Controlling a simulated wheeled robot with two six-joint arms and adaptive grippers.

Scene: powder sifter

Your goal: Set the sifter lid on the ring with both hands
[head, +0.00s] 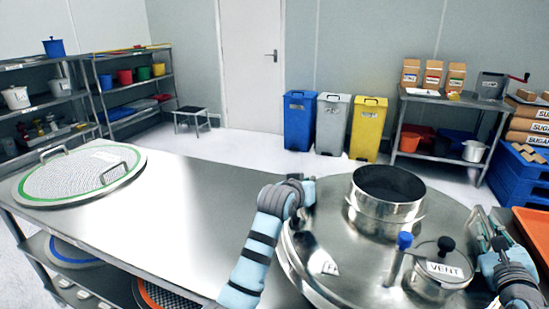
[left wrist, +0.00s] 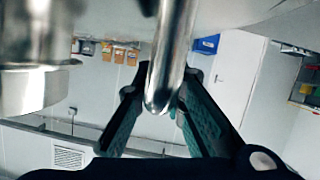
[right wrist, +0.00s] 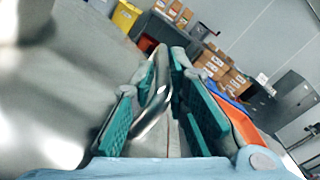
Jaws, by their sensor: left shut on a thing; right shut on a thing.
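The sifter lid (head: 335,245) is a wide, shiny steel disc with an open steel collar and a small cap marked VENT. It fills the right front of the head view. My left gripper (head: 305,192) is at its left edge; in the left wrist view (left wrist: 160,88) its fingers are shut on a steel handle bar (left wrist: 172,55). My right gripper (head: 484,235) is at the lid's right edge; in the right wrist view (right wrist: 160,90) its fingers are shut on the other handle (right wrist: 153,112). The ring cannot be made out under the lid, so I cannot tell if they touch.
A steel table (head: 190,205) has bare room left of the lid. A round green-rimmed mesh screen (head: 75,178) with two handles lies at its far left. An orange tray (head: 535,232) is close by on the right. Bins and shelves stand farther back.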

